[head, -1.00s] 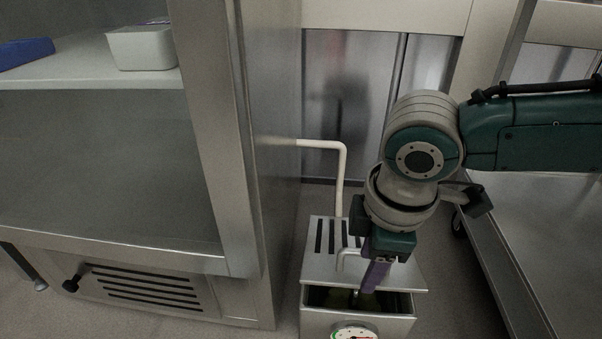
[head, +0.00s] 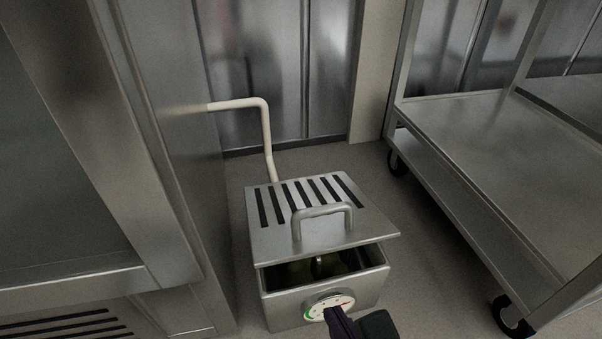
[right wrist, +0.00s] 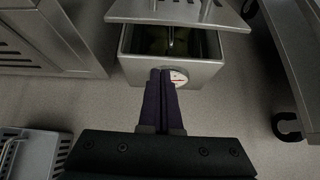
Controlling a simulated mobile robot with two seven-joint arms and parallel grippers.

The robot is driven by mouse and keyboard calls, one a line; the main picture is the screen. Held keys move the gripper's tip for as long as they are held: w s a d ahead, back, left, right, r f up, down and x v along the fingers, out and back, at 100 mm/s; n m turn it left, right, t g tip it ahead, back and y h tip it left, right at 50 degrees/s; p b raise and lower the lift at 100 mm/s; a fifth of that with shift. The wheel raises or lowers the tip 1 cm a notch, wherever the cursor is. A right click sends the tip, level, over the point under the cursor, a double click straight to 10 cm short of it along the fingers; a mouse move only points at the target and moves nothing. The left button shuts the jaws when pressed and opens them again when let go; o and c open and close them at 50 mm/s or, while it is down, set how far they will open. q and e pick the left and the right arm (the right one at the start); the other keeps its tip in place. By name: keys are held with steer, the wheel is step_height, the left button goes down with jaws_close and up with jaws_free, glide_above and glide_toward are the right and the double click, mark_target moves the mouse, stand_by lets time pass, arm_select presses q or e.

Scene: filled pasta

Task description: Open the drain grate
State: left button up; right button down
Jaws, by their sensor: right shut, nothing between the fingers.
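The drain grate (head: 290,226) is a slotted metal lid with a raised bar handle (head: 322,210). It lies on a metal drain box (head: 283,312) on the floor, set back so that a front gap shows the dark inside. It also shows at the top of the right wrist view (right wrist: 182,10). My right gripper (head: 333,315) is shut and empty, its purple fingers in front of the box's round gauge (head: 340,300). In the right wrist view the closed fingertips (right wrist: 161,73) overlap the box's front face; contact cannot be told. My left gripper is not in view.
A white pipe (head: 265,130) runs from the steel cabinet (head: 180,150) on the left down behind the grate. A wheeled steel cart (head: 500,130) stands on the right. Floor is free between box and cart.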

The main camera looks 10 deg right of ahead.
steer(key=w+f+b, duration=0.1)
steer(key=w+b, duration=0.1)
steer(key=w, duration=0.1)
steer(key=w+f+b, duration=0.1)
steer(key=w+b, duration=0.1)
steer(key=w, duration=0.1)
steer(key=w+f+b, duration=0.1)
steer(key=w+b, duration=0.1)
steer(key=b, duration=0.1)
steer(key=shift+w+f, duration=0.2)
steer(key=shift+w, duration=0.2)
steer(key=shift+w+r, duration=0.1)
steer(key=shift+r, duration=0.6)
